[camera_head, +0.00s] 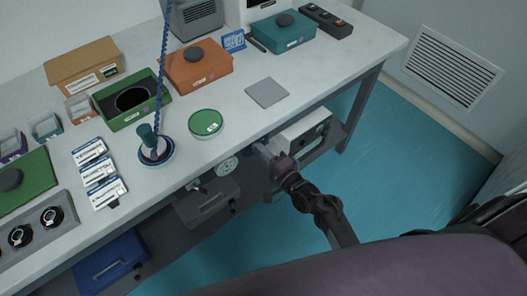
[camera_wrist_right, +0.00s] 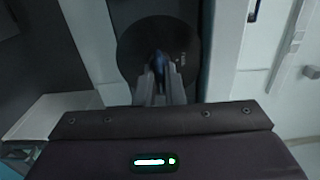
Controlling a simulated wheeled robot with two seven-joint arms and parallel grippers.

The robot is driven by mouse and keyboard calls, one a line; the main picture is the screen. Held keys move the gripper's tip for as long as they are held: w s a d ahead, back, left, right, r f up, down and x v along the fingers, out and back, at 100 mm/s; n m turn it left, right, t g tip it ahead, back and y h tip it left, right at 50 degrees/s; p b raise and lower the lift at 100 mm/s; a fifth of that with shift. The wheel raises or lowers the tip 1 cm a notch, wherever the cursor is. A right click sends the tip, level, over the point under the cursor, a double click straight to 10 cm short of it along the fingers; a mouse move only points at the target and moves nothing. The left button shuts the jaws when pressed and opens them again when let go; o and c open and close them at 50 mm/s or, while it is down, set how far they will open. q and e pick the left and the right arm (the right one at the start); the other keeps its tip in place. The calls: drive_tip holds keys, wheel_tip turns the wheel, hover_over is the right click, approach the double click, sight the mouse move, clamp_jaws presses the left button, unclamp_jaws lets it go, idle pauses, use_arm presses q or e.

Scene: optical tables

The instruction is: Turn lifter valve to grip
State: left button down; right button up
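The lifter valve shows in the right wrist view as a dark round plate (camera_wrist_right: 188,47) with a narrow blue handle (camera_wrist_right: 157,62) at its middle. My right gripper (camera_wrist_right: 158,82) has its fingers close together on both sides of the blue handle and looks shut on it. In the head view, my right gripper (camera_head: 262,150) is at the table's front edge, and the arm hides most of the valve. The lifter's suction head (camera_head: 156,150) with a green grip stands on the table, its blue coiled hose (camera_head: 163,70) rising from it. My left gripper is not in view.
A round gauge (camera_head: 228,166) sits under the table edge, left of the right gripper. A white-topped unit (camera_head: 303,136) is to its right. The table holds a green lid (camera_head: 206,123), a grey square plate (camera_head: 266,92) and several boxes. Blue floor (camera_head: 420,160) is free at right.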

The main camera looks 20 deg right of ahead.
drive_tip(key=o, duration=0.4)
drive_tip(key=v, duration=0.7)
drive_tip(key=shift+s+d+b, duration=0.2)
drive_tip(key=shift+s+b, duration=0.1)
drive_tip(key=shift+s, duration=0.05)
drive_tip(key=s+a+f+n+g+h, duration=0.1)
drive_tip(key=s+f+n+g, duration=0.4)
drive_tip(key=f, duration=0.7)
drive_tip(key=s+a+f+n+g+h, duration=0.1)
drive_tip(key=s+f+n+g, duration=0.15)
drive_tip(key=s+f, duration=0.6)
drive_tip(key=s+d+f+n+g+h, duration=0.1)
drive_tip(key=s+d+f+n+g, duration=0.1)
drive_tip(key=s+f, duration=0.3)
drive_tip(key=s+d+f+n+g+h, duration=0.1)
drive_tip(key=s+d+f+n+g, duration=0.1)
drive_tip(key=s+f, duration=0.4)
drive_tip(key=s+d+f+n+g+h, duration=0.2)
drive_tip(key=s+f+n+g, duration=0.2)
drive_tip(key=s, duration=0.6)
drive_tip(key=shift+d+f+n+g, duration=0.15)
drive_tip(key=shift+d+f+n, duration=0.05)
drive_tip(key=shift+f+n, duration=0.2)
drive_tip(key=shift+d+f+n+g, duration=0.15)
drive_tip(key=shift+f+n, duration=0.1)
drive_tip(key=shift+f, duration=0.25)
